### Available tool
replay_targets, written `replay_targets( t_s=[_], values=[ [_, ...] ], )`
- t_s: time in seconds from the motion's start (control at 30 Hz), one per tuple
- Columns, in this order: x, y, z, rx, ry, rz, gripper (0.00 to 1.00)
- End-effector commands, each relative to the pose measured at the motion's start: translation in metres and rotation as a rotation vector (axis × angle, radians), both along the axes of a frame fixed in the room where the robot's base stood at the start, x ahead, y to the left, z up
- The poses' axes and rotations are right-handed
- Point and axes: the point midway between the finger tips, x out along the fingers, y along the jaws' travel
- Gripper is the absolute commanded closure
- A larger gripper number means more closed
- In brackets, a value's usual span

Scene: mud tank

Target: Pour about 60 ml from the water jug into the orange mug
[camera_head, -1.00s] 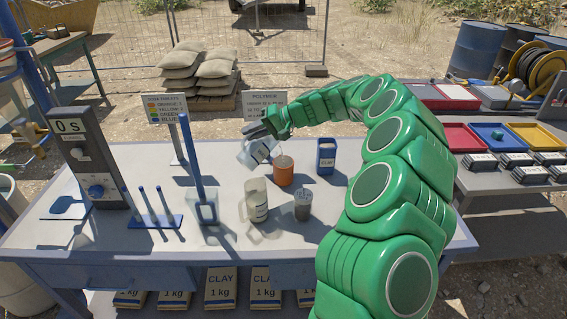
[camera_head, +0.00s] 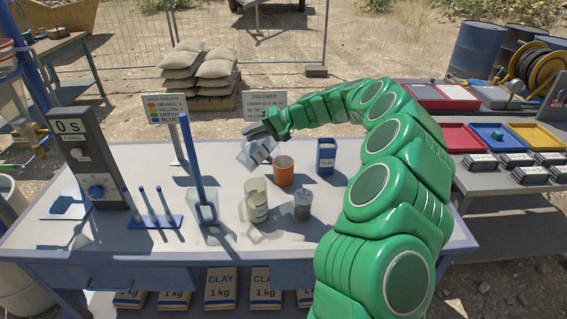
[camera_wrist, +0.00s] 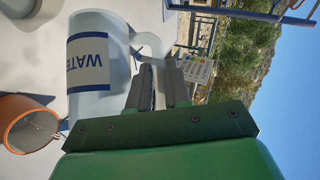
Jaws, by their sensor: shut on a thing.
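My gripper (camera_head: 262,131) is shut on the handle of the water jug (camera_head: 255,153) and holds it above the table. The jug is pale, with a white and blue WATER label, and is strongly tilted. The wrist view shows the jug (camera_wrist: 90,105) close up, its handle running to the jaws (camera_wrist: 152,80). The orange mug (camera_head: 284,174) stands upright on the table, just right of the jug in the head view. It also shows in the wrist view (camera_wrist: 14,120), below and left of the jug.
A clear beaker-like jug (camera_head: 257,200) and a small grey cup (camera_head: 302,206) stand in front of the mug. A blue box (camera_head: 326,156) is to its right. A blue stirrer stands in a clear container (camera_head: 203,207) at left. A polymer sign (camera_head: 266,108) stands behind.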

Motion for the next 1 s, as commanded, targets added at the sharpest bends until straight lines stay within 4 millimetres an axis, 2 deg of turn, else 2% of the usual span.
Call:
replay_targets(
  t_s=[0.8, 1.0],
  values=[
    [0.0012, -0.0011, -0.0021, 0.02, 0.018, -0.001, 1.0],
    [-0.0048, 0.0046, 0.0064, -0.035, -0.034, 0.002, 1.0]
  ],
)
